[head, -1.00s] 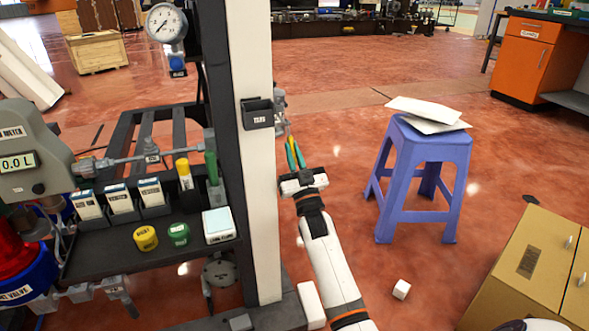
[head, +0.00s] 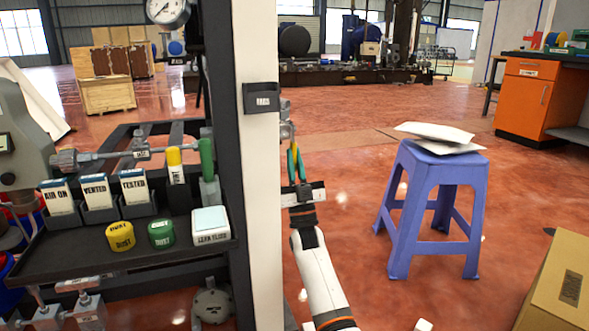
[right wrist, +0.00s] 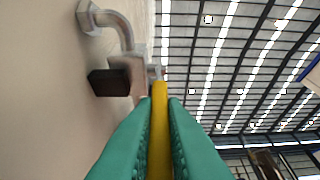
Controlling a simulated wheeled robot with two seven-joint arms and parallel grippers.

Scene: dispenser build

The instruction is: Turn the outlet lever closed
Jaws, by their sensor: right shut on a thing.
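The outlet lever is a yellow bar (right wrist: 159,125), seen in the right wrist view running up from between my fingers to a metal valve body. In the head view the grey valve fitting (head: 286,118) sticks out from the right side of the pale post, and the lever is mostly hidden by the fingers. My right gripper (head: 295,150) is just below that fitting, its green fingers pointing up. In the right wrist view its fingers (right wrist: 159,110) are shut on the yellow lever. My left gripper is not in view.
A pale post (head: 261,200) stands directly left of my right arm. A labelled black holder (head: 261,98) is fixed to it. A purple stool (head: 436,190) with flat white packets stands to the right. A dark shelf (head: 120,256) with cards and jars is at left. Floor between post and stool is open.

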